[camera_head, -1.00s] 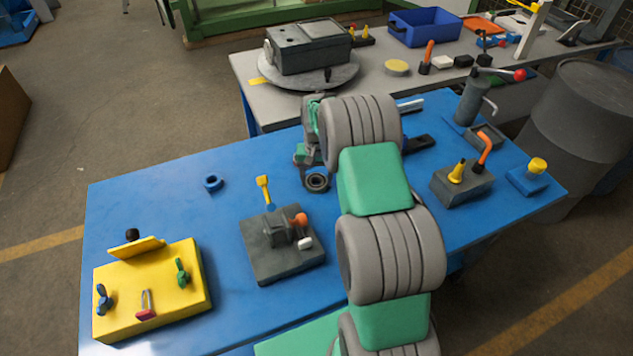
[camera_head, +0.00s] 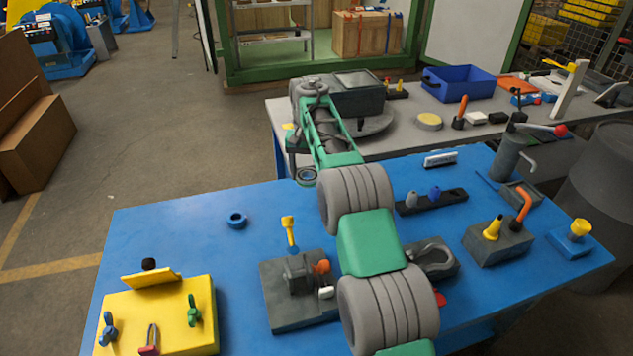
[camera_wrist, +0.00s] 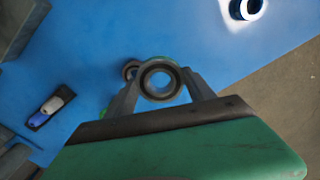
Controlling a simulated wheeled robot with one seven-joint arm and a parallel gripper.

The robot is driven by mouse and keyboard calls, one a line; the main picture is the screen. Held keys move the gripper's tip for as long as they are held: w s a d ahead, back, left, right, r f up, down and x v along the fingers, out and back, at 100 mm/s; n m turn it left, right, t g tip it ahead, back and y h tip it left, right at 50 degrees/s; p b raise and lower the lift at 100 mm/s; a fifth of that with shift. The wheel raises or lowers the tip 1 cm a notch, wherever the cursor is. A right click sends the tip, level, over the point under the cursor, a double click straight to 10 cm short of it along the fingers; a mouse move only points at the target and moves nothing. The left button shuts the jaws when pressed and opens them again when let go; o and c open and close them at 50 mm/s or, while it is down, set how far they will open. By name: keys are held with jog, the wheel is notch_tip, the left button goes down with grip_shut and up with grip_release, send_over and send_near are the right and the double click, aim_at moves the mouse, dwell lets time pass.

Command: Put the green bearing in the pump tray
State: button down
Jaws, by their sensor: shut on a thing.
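My gripper (camera_wrist: 160,95) is shut on a ring-shaped bearing (camera_wrist: 143,80), held between its two fingers with the hole facing the wrist camera. The ring looks mostly dark grey, with a hint of green at its edge. In the head view, the held bearing (camera_head: 307,176) shows at the end of my arm, over the far edge of the blue table. The small grey pump tray (camera_head: 530,198) lies beside the grey pump (camera_head: 509,155) with the red-knobbed handle, at the table's right. It looks mostly empty and is well apart from my gripper.
A blue ring (camera_head: 237,220) lies on the blue table (camera_head: 190,245). A yellow fixture (camera_head: 170,318), a grey lever block (camera_head: 290,300), a dark rack (camera_head: 450,200) and a grey block with an orange handle (camera_head: 497,243) stand around. Behind is a grey bench with a blue bin (camera_head: 459,84).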

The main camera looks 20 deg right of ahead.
jog(key=s+a+r+n, duration=0.2)
jog(key=s+r, duration=0.2)
jog(key=s, duration=0.7)
jog(key=s+a+r+n, duration=0.3)
jog(key=s+r, duration=0.2)
jog(key=s, duration=0.6)
jog(key=s+f, duration=0.1)
jog(key=f, duration=0.1)
jog(key=s+f, duration=0.3)
jog(key=f, duration=0.1)
jog(key=shift+s+d+f, duration=0.15)
jog(key=shift+s+d, duration=0.1)
jog(key=shift+s, duration=0.05)
jog(key=shift+w+r, duration=0.1)
jog(key=shift+r, duration=0.1)
